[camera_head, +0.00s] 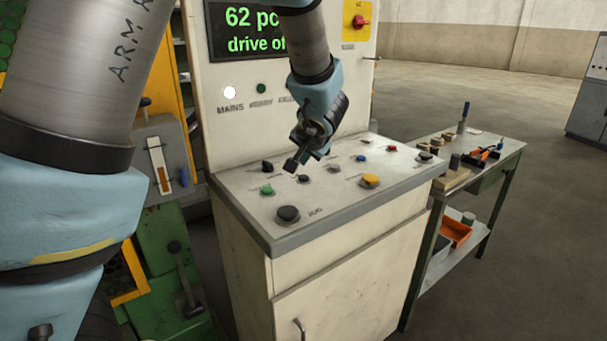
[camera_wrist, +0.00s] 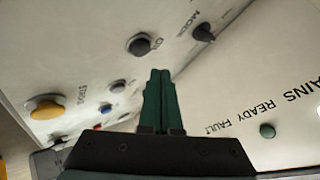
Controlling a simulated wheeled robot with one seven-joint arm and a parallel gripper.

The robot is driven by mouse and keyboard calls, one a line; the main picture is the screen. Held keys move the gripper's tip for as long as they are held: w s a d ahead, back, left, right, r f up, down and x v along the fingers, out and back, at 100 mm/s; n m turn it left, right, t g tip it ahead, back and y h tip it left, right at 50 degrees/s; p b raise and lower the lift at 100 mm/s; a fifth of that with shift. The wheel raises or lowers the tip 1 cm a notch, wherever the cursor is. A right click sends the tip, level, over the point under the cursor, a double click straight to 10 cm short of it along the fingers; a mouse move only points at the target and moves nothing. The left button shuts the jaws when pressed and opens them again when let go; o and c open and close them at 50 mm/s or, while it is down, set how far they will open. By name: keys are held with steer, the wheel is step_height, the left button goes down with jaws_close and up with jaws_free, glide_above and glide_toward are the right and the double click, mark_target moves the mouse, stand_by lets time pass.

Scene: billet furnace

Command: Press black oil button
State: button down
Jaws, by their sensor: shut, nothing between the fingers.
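The black oil button (camera_head: 304,178) is a small round dark button on the sloping top of the cream control console (camera_head: 335,200). In the wrist view the oil button (camera_wrist: 140,44) stands beyond the fingertips, slightly left, with a short label beside it. My gripper (camera_head: 291,165) points down over the console, just up and left of the button in the head view. In the wrist view my gripper (camera_wrist: 160,74) is shut and empty, its two green fingers together. A gap shows between fingertips and button there; I cannot tell the exact height.
A black mode knob (camera_wrist: 203,32) stands near the oil button. A green button (camera_head: 267,190), a large black jog button (camera_head: 288,214) and a yellow button (camera_head: 370,181) share the console top. The upright panel (camera_head: 235,130) rises behind. A tool bench (camera_head: 485,165) stands right.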

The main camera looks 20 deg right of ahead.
mark_target(303, 179)
steer(key=shift+r+p, duration=0.8)
steer(key=shift+r, duration=0.95)
steer(key=a+n, duration=0.1)
steer(key=a, duration=0.3)
steer(key=w+a+f+g+y, duration=0.1)
steer(key=a, duration=0.2)
steer(key=w+a+f+n+y, duration=0.1)
steer(key=a, duration=0.3)
steer(key=shift+a+n+g, duration=0.3)
steer(key=s+a+f+n+g, duration=0.1)
steer(key=s+a+n+g, duration=0.2)
steer(key=a, duration=0.9)
steer(key=s+a+f+n+g, duration=0.2)
steer(key=s+a+n, duration=0.2)
steer(key=s+a, duration=0.5)
steer(key=a, duration=0.3)
steer(key=shift+a+f+n+g, duration=0.15)
steer(key=shift+a+n+g, duration=0.1)
steer(key=shift+n+g, duration=0.15)
steer(key=shift+w, duration=0.1)
